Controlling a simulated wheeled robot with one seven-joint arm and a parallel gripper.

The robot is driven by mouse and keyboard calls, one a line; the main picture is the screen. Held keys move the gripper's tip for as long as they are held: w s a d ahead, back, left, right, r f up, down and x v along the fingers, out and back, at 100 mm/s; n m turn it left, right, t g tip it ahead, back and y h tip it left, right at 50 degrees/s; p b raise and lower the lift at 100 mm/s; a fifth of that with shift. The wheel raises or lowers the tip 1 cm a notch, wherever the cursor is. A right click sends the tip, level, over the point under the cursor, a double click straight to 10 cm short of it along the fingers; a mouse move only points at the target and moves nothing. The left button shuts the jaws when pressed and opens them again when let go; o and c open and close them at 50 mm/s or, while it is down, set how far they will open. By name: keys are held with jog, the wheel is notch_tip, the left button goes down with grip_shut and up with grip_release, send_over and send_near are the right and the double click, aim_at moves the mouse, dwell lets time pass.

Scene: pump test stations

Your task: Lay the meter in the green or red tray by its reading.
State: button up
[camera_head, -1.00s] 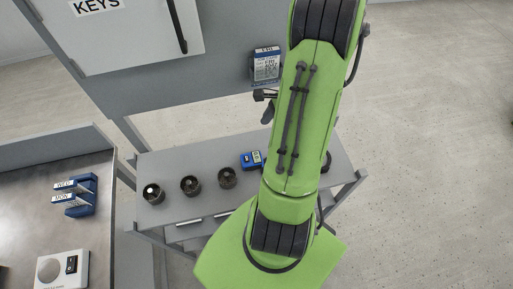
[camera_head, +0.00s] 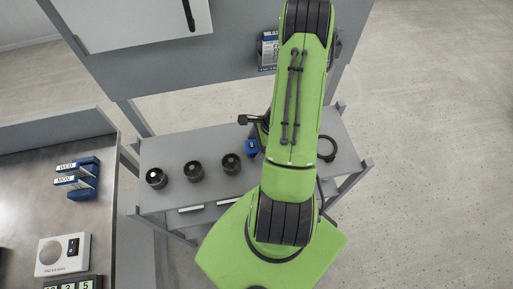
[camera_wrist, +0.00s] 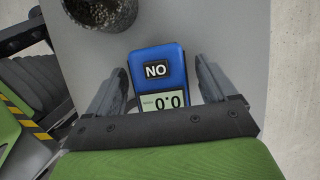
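The blue meter (camera_wrist: 158,65) lies on the grey bench, between and below the spread fingers of my gripper (camera_wrist: 160,90) in the wrist view. It carries a black label reading NO and a pale display that seems to read 0.0, partly cut off by my gripper's body. My gripper is open, with a gap on both sides of the meter. In the head view the meter (camera_head: 252,149) shows partly behind my green arm. No green or red tray can be made out in either view.
Three dark round pots, one of them (camera_head: 231,164) nearest the meter, stand in a row on the grey bench (camera_head: 165,205). Blue WED and MON holders (camera_head: 75,178) and a white device (camera_head: 62,255) are on the left counter.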

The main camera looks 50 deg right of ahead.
aim_at(256, 144)
jog(key=c, duration=1.5)
jog(key=shift+o, duration=0.2)
notch_tip(256, 144, up, 10)
jog(key=shift+r+p, duration=0.1)
jog(key=shift+p, duration=0.6)
